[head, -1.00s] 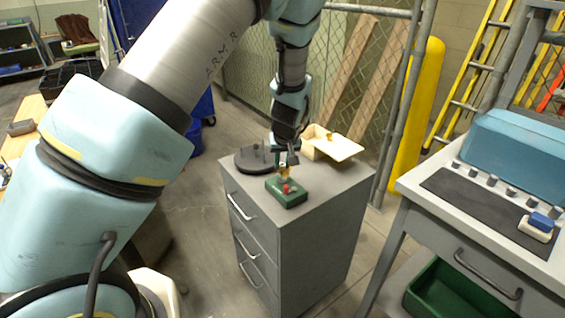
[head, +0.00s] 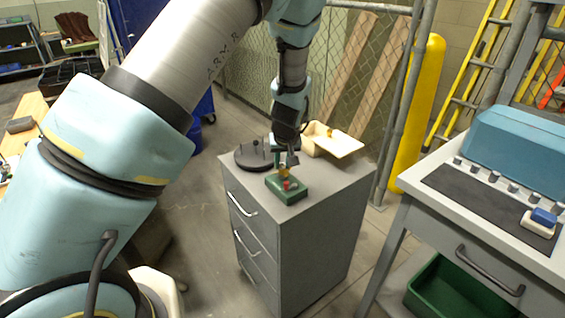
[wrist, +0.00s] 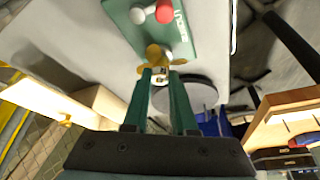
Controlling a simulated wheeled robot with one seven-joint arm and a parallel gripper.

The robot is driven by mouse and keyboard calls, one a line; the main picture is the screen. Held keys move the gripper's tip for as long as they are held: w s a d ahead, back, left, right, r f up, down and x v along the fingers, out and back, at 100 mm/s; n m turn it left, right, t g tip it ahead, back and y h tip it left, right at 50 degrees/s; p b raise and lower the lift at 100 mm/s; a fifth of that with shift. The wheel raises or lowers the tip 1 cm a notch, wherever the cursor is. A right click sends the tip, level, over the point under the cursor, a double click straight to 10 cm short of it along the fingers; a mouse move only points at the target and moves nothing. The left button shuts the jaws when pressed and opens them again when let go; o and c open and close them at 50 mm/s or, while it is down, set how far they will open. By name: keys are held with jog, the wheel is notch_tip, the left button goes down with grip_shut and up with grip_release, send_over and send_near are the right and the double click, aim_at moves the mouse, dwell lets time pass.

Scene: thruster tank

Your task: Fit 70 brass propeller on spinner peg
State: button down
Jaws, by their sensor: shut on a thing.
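My gripper (wrist: 160,76) has green fingers shut on a brass propeller (wrist: 154,54), held at the fingertips. In the head view the propeller (head: 284,171) is just above the back part of the green spinner base (head: 290,195). The base (wrist: 180,42) carries printed lettering, a red knob (wrist: 165,12) and a pale round-topped post (wrist: 138,15) in the wrist view. The red knob (head: 288,184) also shows in the head view. I cannot tell whether the propeller touches the base, and I cannot make out which post is the peg.
The base stands on a grey drawer cabinet (head: 300,225). A dark round disc (head: 252,156) lies behind it at the left. An open cream box (head: 312,142) at the back holds another brass piece (wrist: 66,122). A workbench (head: 430,185) stands at the right.

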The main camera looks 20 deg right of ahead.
jog(key=shift+f+b, duration=0.35)
jog(key=shift+f, duration=0.05)
jog(key=c, duration=0.6)
grip_release()
jog(key=shift+c, duration=0.2)
jog(key=shift+r, duration=0.1)
jog(key=w+p+v, duration=0.1)
jog(key=v, duration=1.3)
jog(key=shift+d+r+p, duration=0.2)
jog(key=shift+r+p, duration=0.2)
jog(key=shift+r, duration=0.05)
